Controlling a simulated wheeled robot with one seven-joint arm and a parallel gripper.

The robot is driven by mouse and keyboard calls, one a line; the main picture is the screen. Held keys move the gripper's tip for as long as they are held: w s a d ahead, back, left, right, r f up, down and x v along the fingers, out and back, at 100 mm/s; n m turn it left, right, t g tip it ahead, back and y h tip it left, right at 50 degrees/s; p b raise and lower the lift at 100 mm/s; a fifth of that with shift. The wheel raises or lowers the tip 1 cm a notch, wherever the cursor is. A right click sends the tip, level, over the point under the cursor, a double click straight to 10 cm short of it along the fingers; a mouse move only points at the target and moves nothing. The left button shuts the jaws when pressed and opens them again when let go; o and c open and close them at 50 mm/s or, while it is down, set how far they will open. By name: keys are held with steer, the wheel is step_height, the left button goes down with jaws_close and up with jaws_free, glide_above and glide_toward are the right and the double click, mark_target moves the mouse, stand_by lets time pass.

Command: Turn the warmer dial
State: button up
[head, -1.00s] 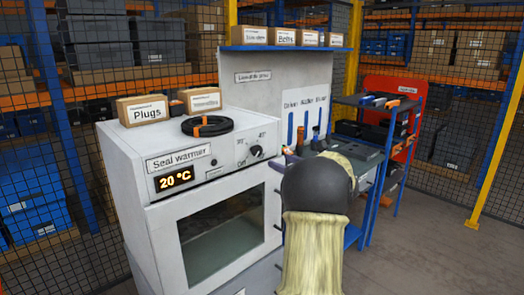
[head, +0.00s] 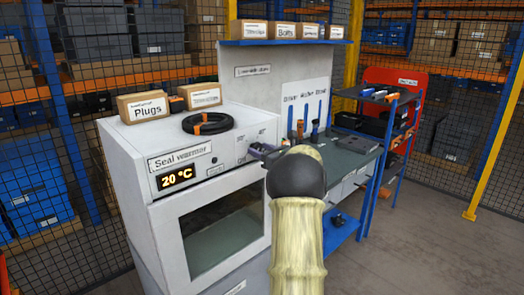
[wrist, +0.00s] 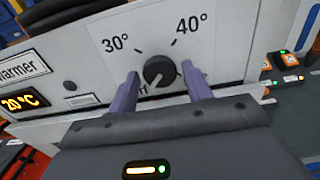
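The warmer dial (wrist: 159,71) is a round black knob on the white front panel of the seal warmer (head: 220,156). Its pale pointer mark aims down and left, toward the partly hidden "Off" label. The labels 30° and 40° stand above it. My gripper (wrist: 160,88) is open, with one purple finger on each side of the dial. I cannot tell whether either finger touches it. In the head view my gripper (head: 264,154) reaches the panel and hides the dial. The display (head: 176,178) reads 20 °C.
A glass door (head: 222,235) is below the panel. A workbench (head: 345,160) with upright tools stands to the right.

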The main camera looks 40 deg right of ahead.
steer(key=c, duration=0.7)
